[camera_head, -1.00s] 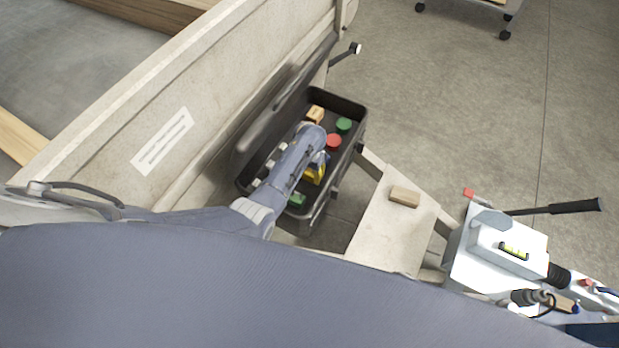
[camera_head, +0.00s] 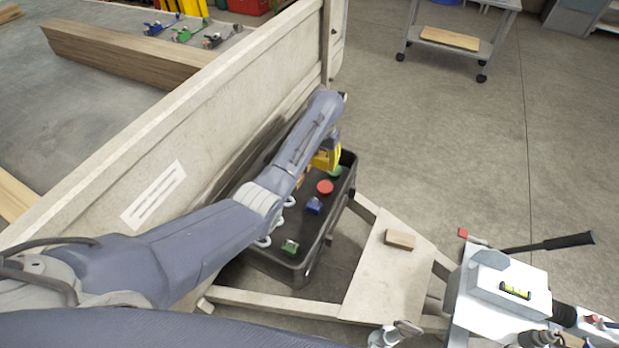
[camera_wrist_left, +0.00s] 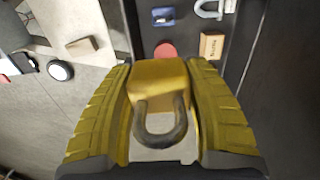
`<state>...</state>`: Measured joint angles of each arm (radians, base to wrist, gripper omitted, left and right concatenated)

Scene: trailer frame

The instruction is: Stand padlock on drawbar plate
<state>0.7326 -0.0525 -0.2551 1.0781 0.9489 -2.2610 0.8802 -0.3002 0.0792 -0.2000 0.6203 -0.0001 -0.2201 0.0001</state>
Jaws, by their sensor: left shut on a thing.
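My left gripper (camera_wrist_left: 162,105) is shut on a brass-yellow padlock (camera_wrist_left: 158,78). Its dark shackle points toward the wrist and its body lies between the yellow fingers. In the head view the left gripper (camera_head: 326,158) is over the far end of the open black box, and the padlock cannot be told apart from the fingers there. The pale drawbar plate (camera_head: 375,275) lies to the right of the box, and also shows at the upper left of the left wrist view (camera_wrist_left: 95,22). My right gripper is not in view.
A wooden block (camera_head: 400,239) lies on the plate. A white coupling unit (camera_head: 490,290) stands right of it. The trailer wall (camera_head: 215,110) borders the box.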

